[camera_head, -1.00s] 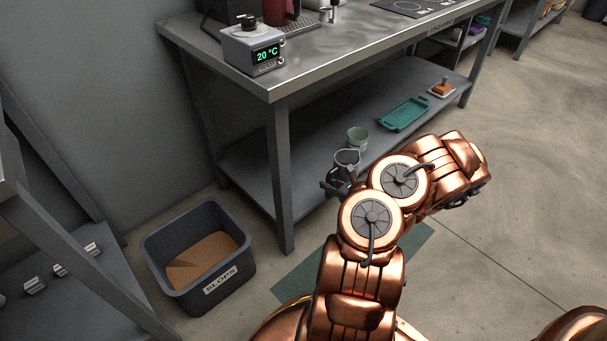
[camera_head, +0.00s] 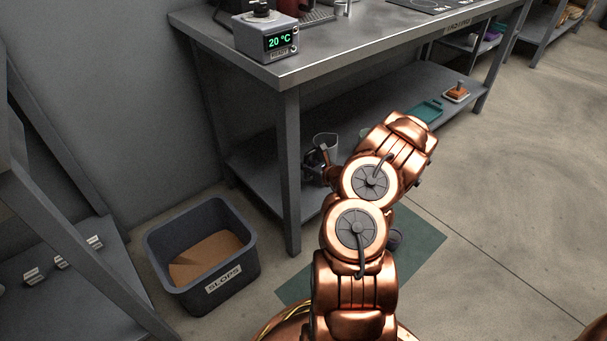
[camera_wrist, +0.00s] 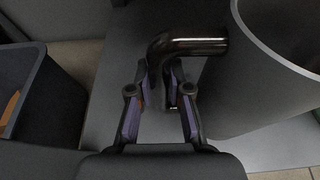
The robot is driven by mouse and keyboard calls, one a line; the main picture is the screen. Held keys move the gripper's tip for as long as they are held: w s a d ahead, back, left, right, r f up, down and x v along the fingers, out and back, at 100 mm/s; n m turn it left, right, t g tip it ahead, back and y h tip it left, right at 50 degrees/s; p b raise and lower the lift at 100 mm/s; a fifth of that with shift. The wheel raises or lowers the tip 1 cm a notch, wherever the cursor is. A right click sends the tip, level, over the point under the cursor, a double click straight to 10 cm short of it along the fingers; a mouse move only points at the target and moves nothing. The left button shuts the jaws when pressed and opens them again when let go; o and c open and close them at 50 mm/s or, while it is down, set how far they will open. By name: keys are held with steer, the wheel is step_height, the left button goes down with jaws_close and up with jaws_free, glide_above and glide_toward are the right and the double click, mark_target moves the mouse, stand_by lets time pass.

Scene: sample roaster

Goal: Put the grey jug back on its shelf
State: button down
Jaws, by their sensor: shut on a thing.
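The grey jug (camera_head: 326,142) shows its rim and upper wall at the bench's lower shelf (camera_head: 262,190); my arm hides part of it. In the wrist view the jug (camera_wrist: 265,85) is large at the right, with its dark bent handle (camera_wrist: 190,43) towards me. My gripper (camera_wrist: 160,88) is shut on this handle, its purple-padded fingers on either side. In the head view my gripper (camera_head: 318,165) is partly covered by my arm, just left of the jug. I cannot tell whether the jug's base touches the shelf.
A SLOPS bin (camera_head: 213,283) stands on the floor left of the bench leg (camera_head: 289,170). On the lower shelf, a teal tray (camera_head: 428,110) lies further right, with a small dish (camera_head: 456,95) beyond. The bench top (camera_head: 345,45) overhangs this shelf.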

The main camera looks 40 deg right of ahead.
mark_target(305, 176)
steer(key=shift+w+f+b, duration=0.15)
steer(key=shift+w+b, duration=0.15)
steer(key=shift+w, duration=0.25)
steer(key=shift+f+b, duration=0.65)
steer(key=shift+f, duration=1.05)
steer(key=c, duration=1.1)
jaws_free()
steer(key=shift+a, duration=0.1)
steer(key=shift+r, duration=0.1)
steer(key=shift+s+r, duration=0.2)
steer(key=shift+s, duration=0.1)
steer(key=p+v, duration=0.4)
steer(key=v, duration=0.7)
steer(key=shift+s, duration=0.25)
